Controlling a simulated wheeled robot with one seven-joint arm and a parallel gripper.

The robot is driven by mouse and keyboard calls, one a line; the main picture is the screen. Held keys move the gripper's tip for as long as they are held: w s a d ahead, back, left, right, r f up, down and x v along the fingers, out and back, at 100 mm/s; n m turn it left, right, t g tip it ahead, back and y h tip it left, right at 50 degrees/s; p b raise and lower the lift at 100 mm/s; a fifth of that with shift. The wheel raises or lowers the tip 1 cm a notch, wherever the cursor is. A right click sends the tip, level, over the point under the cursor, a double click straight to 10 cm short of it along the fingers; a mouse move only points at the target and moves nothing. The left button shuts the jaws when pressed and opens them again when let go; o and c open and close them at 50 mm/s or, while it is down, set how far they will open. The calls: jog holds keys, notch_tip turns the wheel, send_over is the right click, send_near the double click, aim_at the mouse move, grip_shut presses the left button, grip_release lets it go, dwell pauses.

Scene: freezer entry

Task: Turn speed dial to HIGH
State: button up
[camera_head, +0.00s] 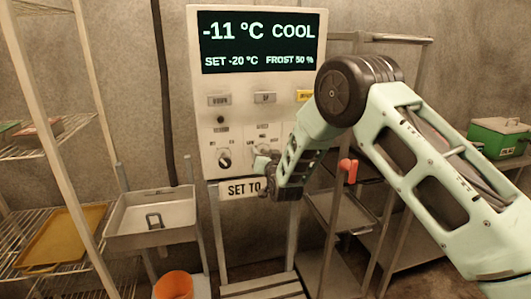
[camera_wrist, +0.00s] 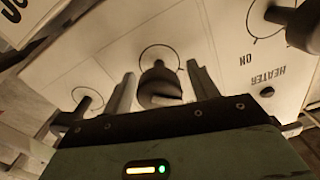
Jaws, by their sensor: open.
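The control panel (camera_head: 209,110) is a pale upright box with a lit display reading -11 °C COOL. A dark dial (camera_head: 224,160) shows on its lower left. In the wrist view my gripper (camera_wrist: 162,92) is open, with one finger on each side of a dark round knob (camera_wrist: 158,80). I cannot tell whether the fingers touch it. Another dark knob (camera_wrist: 296,22) is at the upper right, near HEATER and ON lettering. I cannot read which knob is the speed dial.
A SET TO sign (camera_head: 240,189) hangs under the panel. A metal sink-like tray (camera_head: 152,215) stands to the left, above an orange bucket (camera_head: 173,285). A red handle (camera_head: 348,167) and metal shelving stand to the right. A green box (camera_head: 498,138) is at the far right.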

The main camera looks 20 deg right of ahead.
jog(key=shift+w, duration=0.1)
jog(key=c, duration=1)
